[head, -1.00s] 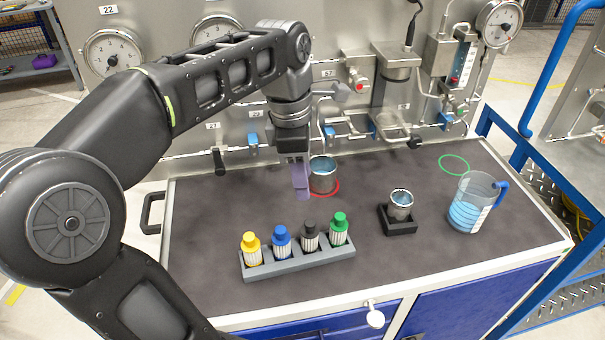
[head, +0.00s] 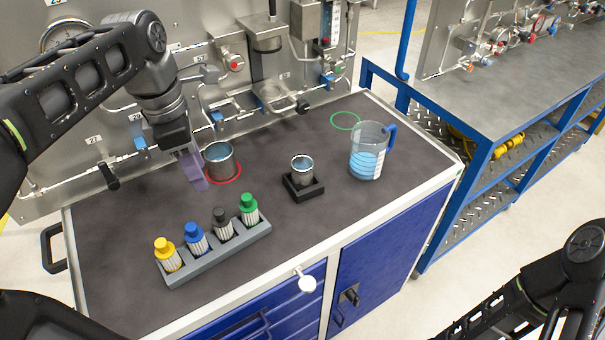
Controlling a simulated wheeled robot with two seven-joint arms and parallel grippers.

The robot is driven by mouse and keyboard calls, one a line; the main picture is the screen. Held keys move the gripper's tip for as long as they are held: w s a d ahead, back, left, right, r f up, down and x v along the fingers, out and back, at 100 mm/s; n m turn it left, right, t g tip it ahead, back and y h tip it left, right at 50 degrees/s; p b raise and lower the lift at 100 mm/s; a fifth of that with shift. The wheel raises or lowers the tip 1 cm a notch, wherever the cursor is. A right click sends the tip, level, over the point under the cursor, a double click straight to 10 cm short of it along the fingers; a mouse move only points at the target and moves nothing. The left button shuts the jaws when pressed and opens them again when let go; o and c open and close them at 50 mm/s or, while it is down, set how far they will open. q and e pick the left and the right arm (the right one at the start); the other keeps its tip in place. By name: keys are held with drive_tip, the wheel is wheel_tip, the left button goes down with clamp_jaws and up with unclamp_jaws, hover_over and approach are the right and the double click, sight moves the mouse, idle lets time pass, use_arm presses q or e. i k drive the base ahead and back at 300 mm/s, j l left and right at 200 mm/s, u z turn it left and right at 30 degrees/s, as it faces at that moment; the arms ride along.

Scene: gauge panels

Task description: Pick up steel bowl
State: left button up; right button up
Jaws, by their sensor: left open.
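A steel vessel (head: 219,163) with blue liquid inside stands upright within a red ring on the dark worktop. A smaller steel cup (head: 302,168), also with bluish contents, sits in a black square holder (head: 303,189) to its right. Neither has a clear bowl shape, so I cannot tell which is the steel bowl. My left gripper (head: 194,172) points down just left of the larger vessel, open and empty, its purplish fingers overlapping the ring's left side in the picture. Whether it touches the vessel is unclear. My right arm shows at the lower right; its gripper is out of view.
A grey rack (head: 220,249) with yellow, blue, black and green-capped bottles stands in front of the gripper. A blue-handled measuring jug (head: 367,152) and an empty green ring (head: 345,121) are to the right. The gauge panel (head: 190,50) with pipes and valves borders the worktop's back.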

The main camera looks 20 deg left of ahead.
sight(301, 166)
drive_tip(key=k, duration=0.95)
